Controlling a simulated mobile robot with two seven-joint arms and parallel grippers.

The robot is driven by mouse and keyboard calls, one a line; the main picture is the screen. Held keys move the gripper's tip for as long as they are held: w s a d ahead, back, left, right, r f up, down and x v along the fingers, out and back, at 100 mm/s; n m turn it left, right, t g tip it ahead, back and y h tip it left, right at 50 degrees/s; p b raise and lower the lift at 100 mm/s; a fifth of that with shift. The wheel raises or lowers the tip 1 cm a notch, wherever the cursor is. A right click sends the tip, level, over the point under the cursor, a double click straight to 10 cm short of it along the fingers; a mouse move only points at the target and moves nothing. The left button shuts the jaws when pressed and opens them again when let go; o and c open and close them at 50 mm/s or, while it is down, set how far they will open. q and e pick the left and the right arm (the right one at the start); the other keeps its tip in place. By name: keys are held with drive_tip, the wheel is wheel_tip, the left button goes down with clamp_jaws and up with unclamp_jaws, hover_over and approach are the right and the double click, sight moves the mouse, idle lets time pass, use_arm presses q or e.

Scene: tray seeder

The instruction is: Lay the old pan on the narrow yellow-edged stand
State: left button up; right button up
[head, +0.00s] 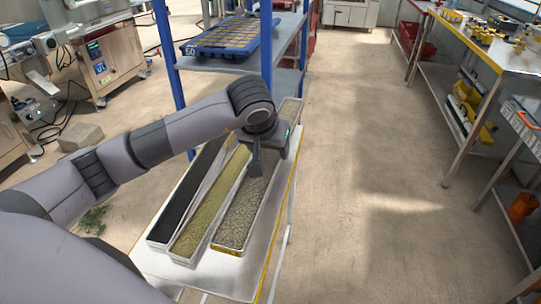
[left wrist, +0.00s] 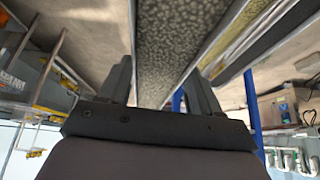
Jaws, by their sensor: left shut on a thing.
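My left gripper (head: 262,158) is shut on a long, narrow pan of grey speckled granules (head: 240,216), the rightmost of three pans. The gripper reaches down over its middle part and hides some of it. In the left wrist view, the fingers (left wrist: 161,72) stand at either side of the same pan (left wrist: 178,45). The pan is over the white, yellow-edged stand (head: 257,275); I cannot tell whether it rests on it or is a little above. My right gripper is not in view.
A pan with yellowish filling (head: 208,214) and one with black filling (head: 190,195) lie side by side to the left. A blue-posted shelf with a blue tray (head: 220,52) stands behind. A yellow-edged workbench (head: 490,60) is at the right, with open floor between.

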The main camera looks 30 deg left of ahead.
use_arm(q)
drive_tip(key=shift+w+a+f+b, duration=0.2)
drive_tip(key=shift+w+b, duration=0.15)
drive_tip(key=shift+w, duration=0.35)
drive_tip(key=shift+w+a+r+n+b, duration=0.1)
drive_tip(key=shift+w+a+n+b, duration=0.2)
drive_tip(key=shift+w+b, duration=0.2)
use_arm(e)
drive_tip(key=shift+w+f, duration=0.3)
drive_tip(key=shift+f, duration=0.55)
use_arm(q)
wheel_tip(320, 180, down, 10)
drive_tip(key=b, duration=0.7)
drive_tip(key=shift+f+b, duration=0.2)
drive_tip(key=shift+b, duration=0.1)
drive_tip(key=shift+f, duration=0.4)
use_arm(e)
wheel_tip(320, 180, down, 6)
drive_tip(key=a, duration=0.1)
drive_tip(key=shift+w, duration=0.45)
use_arm(q)
drive_tip(key=shift+f+b, duration=0.2)
drive_tip(key=shift+b, duration=0.15)
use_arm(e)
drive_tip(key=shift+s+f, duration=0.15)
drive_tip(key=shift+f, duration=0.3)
